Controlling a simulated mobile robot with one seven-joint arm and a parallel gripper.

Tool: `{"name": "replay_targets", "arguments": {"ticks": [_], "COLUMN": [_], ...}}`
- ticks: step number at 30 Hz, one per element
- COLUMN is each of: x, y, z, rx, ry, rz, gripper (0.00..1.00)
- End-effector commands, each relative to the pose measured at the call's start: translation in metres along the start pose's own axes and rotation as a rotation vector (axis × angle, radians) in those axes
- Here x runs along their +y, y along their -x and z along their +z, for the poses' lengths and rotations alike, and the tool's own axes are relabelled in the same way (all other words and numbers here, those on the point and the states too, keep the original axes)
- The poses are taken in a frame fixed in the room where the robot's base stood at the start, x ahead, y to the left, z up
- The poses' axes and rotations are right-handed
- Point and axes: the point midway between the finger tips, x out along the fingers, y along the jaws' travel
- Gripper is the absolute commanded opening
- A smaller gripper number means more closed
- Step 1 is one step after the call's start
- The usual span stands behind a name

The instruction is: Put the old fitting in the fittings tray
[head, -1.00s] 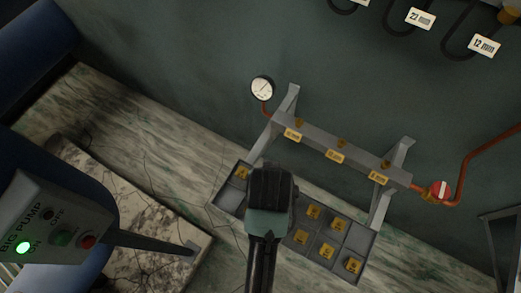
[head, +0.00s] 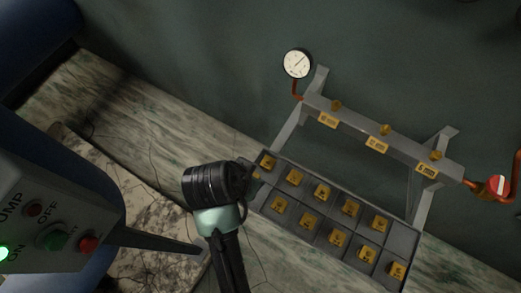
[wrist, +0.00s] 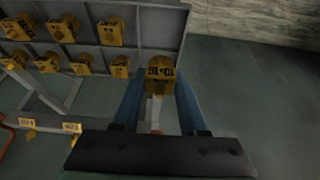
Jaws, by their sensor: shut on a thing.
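The fittings tray (head: 333,258) is a dark grey, two-row tray with brass, yellow-labelled fittings in most compartments. My gripper (head: 250,176) is at its left end. In the wrist view, my gripper (wrist: 160,95) has its two blue fingers on either side of a brass fitting (wrist: 160,72) with a yellow label. It is shut on this fitting. In the head view the held fitting is mostly hidden by my gripper. I cannot tell how high the held fitting is above the tray.
A grey manifold rack (head: 350,120) with brass ports stands behind the tray. A pressure gauge (head: 297,64) is at its left end and a red valve (head: 498,186) at its right. A pump control box (head: 50,220) is at lower left. The marble counter (head: 130,105) is clear further left.

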Motion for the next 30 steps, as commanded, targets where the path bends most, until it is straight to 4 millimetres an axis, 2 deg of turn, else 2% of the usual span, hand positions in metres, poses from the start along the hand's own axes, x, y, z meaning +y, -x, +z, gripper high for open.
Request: {"name": "replay_targets", "arguments": {"ticks": [3, 16, 29, 30], "x": [0.001, 0.001, 0.001, 0.001], "y": [-0.023, -0.072, -0.080, -0.080], "z": [0.011, 0.030, 0.033, 0.033], "rx": [-0.004, -0.002, 0.000, -0.001], "ry": [0.002, 0.001, 0.001, 0.001], "rz": [0.003, 0.001, -0.001, -0.001], "gripper": [0.00, 0.00, 0.00, 0.46]}}
